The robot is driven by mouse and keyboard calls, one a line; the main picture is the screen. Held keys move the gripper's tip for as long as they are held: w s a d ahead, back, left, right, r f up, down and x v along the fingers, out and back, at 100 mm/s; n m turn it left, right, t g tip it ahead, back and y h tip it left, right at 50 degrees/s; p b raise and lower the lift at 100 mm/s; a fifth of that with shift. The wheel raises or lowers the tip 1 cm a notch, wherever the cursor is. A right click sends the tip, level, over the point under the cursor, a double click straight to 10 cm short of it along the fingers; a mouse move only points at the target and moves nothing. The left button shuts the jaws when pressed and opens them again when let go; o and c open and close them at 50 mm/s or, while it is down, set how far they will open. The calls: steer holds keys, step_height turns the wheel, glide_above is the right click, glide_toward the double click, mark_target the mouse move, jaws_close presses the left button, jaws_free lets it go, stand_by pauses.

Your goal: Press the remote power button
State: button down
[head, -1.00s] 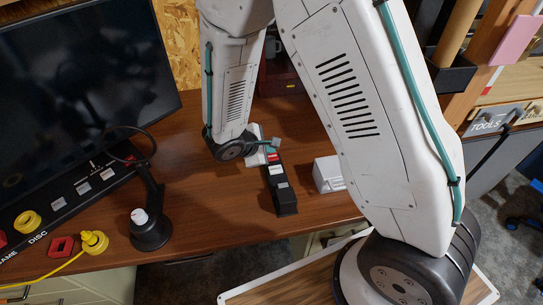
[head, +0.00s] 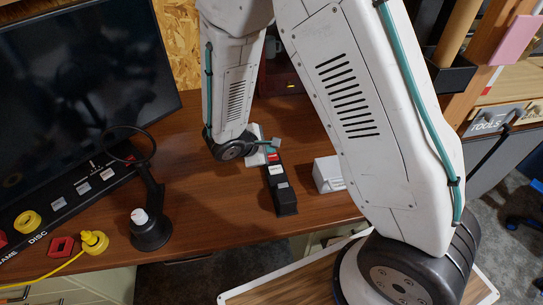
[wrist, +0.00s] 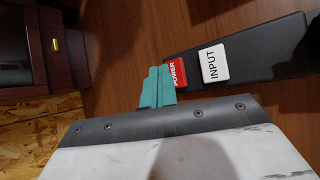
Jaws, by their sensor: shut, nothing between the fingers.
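The black remote (head: 285,197) lies on the brown wooden bench, below and right of my gripper in the head view. In the wrist view it (wrist: 262,58) runs to the upper right, with a red POWER button (wrist: 178,72) at its near end and a white INPUT button (wrist: 214,63) beside it. My gripper (wrist: 153,84) is shut and empty, with teal fingers. Their tips overlap the left edge of the POWER button in the wrist view; I cannot tell whether they touch it. In the head view my gripper (head: 272,145) is at the remote's far end.
A white box (head: 328,174) stands right of the remote. A black stand with a ring (head: 149,230) is on the left, before a large dark monitor (head: 80,80). A dark red cabinet (wrist: 30,45) stands at the upper left of the wrist view.

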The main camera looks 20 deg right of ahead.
steer(key=shift+f, duration=0.1)
steer(key=shift+f, duration=0.3)
steer(key=shift+f, duration=0.45)
stand_by(0.6)
steer(key=shift+r, duration=0.9)
steer(key=shift+r, duration=2.5)
